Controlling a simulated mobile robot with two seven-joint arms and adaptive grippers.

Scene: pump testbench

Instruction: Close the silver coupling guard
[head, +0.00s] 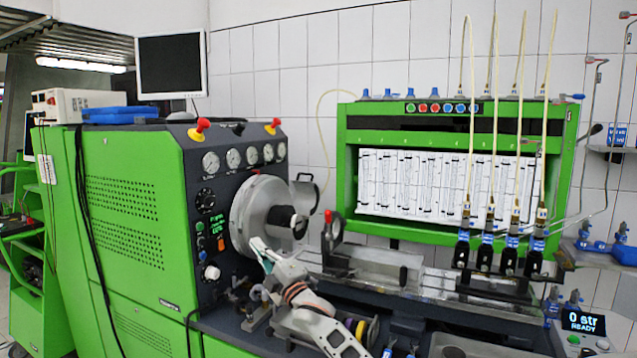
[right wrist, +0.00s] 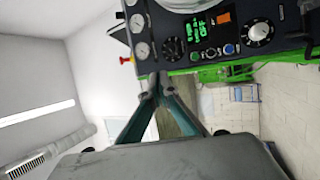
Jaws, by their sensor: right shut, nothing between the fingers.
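The silver coupling guard (head: 255,207) is a round metal cover on the right side of the green test bench. A dark hub with a pale end shows at its middle, and a curved silver part (head: 303,196) with a small dark handle stands at its right. I cannot tell exactly how far the guard stands open. My right gripper (head: 259,244) is in front of the guard's lower edge, its fingers shut and empty. I cannot tell whether it touches the guard. In the right wrist view the fingertips (right wrist: 154,84) come together below the bench's control panel. My left gripper is not in view.
The bench panel (head: 212,230) with gauges and knobs stands just left of the guard. A rail bed (head: 375,268) with a clear block runs right towards several injectors (head: 488,245). A red-topped fixture (head: 330,228) stands right of the guard.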

